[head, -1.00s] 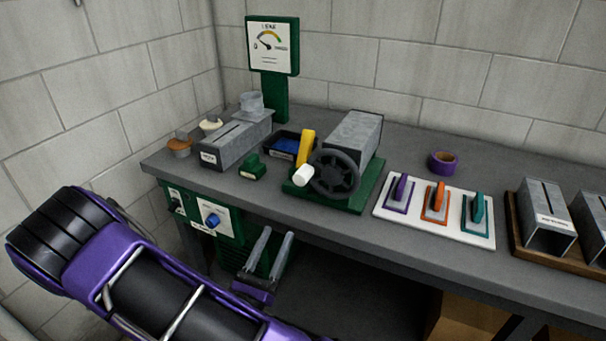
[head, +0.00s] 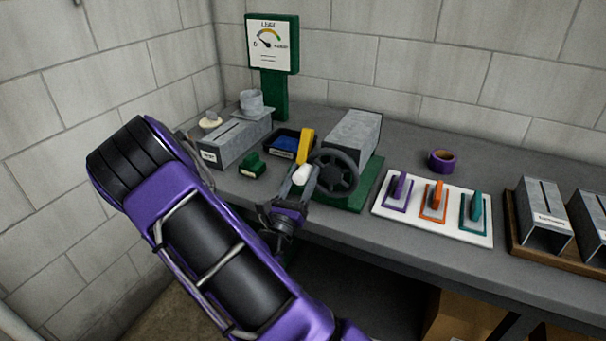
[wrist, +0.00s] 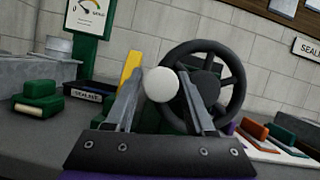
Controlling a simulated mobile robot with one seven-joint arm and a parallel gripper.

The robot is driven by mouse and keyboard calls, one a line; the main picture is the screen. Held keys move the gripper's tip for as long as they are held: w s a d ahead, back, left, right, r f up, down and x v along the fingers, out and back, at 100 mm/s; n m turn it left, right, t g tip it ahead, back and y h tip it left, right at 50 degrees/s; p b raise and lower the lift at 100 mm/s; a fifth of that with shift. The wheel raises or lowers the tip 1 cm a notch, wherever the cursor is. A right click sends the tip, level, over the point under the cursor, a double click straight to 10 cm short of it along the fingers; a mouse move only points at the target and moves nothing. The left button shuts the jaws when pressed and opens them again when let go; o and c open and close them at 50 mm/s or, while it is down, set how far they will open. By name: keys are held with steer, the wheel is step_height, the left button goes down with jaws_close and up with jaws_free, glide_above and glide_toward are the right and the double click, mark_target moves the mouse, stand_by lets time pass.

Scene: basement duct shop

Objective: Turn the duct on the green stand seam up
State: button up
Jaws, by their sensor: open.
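The duct on the green stand is a grey sheet-metal box (head: 354,134) behind a dark handwheel (head: 339,174). The green stand (head: 362,192) sits on the bench. I cannot make out a seam on this duct. The wheel carries a white knob (head: 301,175) on its left, and a yellow lever (head: 306,146) stands beside it. My gripper (head: 295,180) is open in front of the wheel, at the knob. In the wrist view the white knob (wrist: 159,85) shows between the two fingers, nearer the left one; whether they touch it I cannot tell. The wheel (wrist: 203,87) lies just beyond.
A labelled grey duct (head: 229,146), a green block (head: 252,164) and a blue-filled tray (head: 284,144) stand left. A white board (head: 412,228) with purple, orange and teal tools, purple tape (head: 443,161) and ducts on a wooden tray (head: 517,238) are right. A gauge post (head: 273,92) stands behind.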

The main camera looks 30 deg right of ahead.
steer(key=shift+w+d, duration=0.1)
jaws_close()
stand_by(1.4)
